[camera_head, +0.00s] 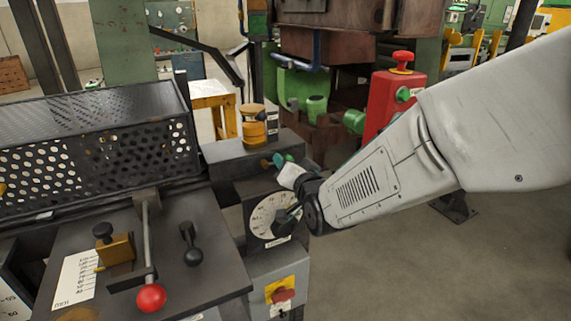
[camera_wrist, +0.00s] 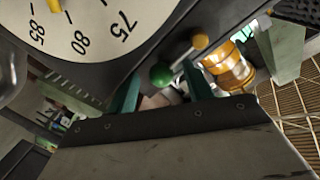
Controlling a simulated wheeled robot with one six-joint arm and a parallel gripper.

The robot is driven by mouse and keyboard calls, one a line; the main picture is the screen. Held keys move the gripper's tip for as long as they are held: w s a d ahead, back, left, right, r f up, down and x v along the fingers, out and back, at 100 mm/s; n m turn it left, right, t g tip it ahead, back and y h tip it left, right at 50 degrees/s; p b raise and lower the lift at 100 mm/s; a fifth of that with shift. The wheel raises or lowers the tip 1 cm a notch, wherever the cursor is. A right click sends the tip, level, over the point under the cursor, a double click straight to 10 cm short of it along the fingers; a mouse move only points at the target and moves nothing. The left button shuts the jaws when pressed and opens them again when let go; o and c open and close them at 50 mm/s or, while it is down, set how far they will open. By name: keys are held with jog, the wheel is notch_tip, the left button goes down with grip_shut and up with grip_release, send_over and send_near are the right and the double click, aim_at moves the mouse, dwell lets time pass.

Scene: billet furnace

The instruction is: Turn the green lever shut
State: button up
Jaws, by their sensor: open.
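The green lever has a round green ball (camera_wrist: 161,75) on a short rod with a brass-coloured end, seen beside the dial housing in the wrist view. In the head view its brass end (camera_head: 265,163) shows at the side of the dark block, with the rest partly hidden by my gripper. My gripper (camera_head: 283,160) is at the lever, and its two teal fingers (camera_wrist: 162,70) stand apart on either side of the ball in the wrist view. The fingers are open; I cannot tell whether either touches the ball.
A white dial (camera_head: 268,213) sits just below my gripper. An amber beacon (camera_head: 253,127) stands on the block above it. A red-ball lever (camera_head: 151,297), a black lever (camera_head: 190,246) and a perforated cage (camera_head: 90,155) are to the left. A red box (camera_head: 388,100) stands behind my arm.

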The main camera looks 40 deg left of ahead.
jog(key=v, duration=0.7)
jog(key=shift+s+d, duration=0.15)
jog(key=shift+d, duration=0.05)
